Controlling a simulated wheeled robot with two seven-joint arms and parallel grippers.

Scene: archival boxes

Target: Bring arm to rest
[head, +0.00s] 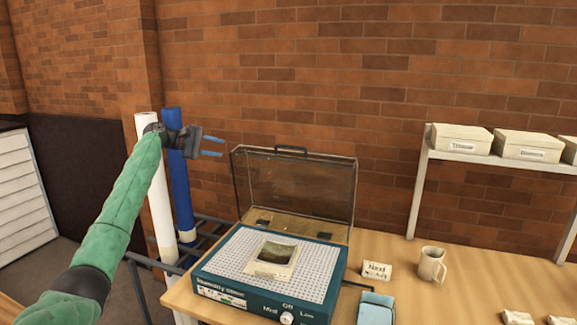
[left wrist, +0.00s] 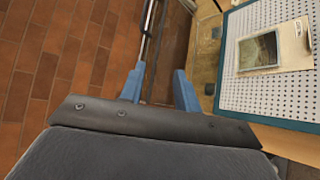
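My left arm (head: 123,212), in a green sleeve, comes in from the left in the head view and reaches up. My left gripper (head: 220,147) is raised in front of the brick wall, left of and above the humidity chamber. Its two blue fingers are apart with nothing between them, and they also show apart in the left wrist view (left wrist: 159,84). My right arm and gripper are not in view.
The blue humidity chamber (head: 215,285) stands on the wooden table with its clear lid (head: 295,185) raised. A photo (head: 272,254) lies on its perforated top. A sign (head: 377,271), mug (head: 431,265) and blue cloth (head: 376,308) are to the right. White and blue rolls (head: 178,190) stand behind my arm.

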